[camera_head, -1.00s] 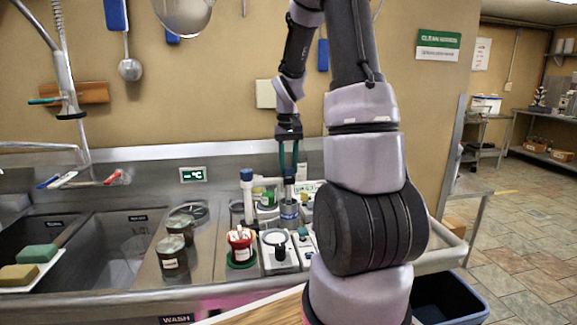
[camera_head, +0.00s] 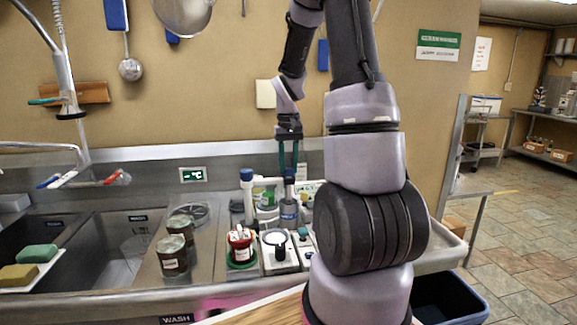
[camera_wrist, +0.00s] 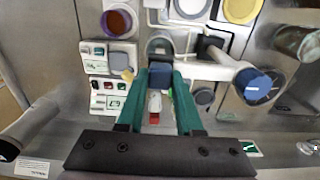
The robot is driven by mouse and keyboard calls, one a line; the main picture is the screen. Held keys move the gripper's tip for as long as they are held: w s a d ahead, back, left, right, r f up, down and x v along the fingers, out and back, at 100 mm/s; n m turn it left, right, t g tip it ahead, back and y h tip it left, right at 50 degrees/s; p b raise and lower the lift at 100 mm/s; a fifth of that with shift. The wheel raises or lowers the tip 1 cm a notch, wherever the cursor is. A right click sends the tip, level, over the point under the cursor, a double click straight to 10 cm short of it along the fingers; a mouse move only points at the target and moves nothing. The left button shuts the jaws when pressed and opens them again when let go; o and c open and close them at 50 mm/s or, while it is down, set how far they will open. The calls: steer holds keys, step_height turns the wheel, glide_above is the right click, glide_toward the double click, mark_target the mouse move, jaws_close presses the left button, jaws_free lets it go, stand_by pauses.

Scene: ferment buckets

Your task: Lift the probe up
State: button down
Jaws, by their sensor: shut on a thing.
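The probe (camera_head: 289,173) is a slim upright thing with a blue top. In the wrist view its blue top (camera_wrist: 160,76) sits between the green fingertips. My gripper (camera_head: 288,164) points straight down and is shut on it; it also shows in the wrist view (camera_wrist: 160,80). Below the probe stands a small jar with a blue band (camera_head: 289,212). I cannot tell whether the probe's lower end is inside it. A pale post with a blue cap (camera_head: 247,190) stands just left of the jar, with an arm reaching toward the probe.
Lidded jars (camera_head: 172,255) stand to the left, beside the sink (camera_head: 115,235). A green-labelled container (camera_head: 268,197) is behind. My arm hides the counter's right part.

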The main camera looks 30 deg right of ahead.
step_height(320, 180, up, 6)
steer(key=shift+w, duration=0.1)
stand_by(0.4)
steer(key=c, duration=0.6)
jaws_free()
steer(key=shift+o, duration=0.2)
step_height(320, 180, up, 11)
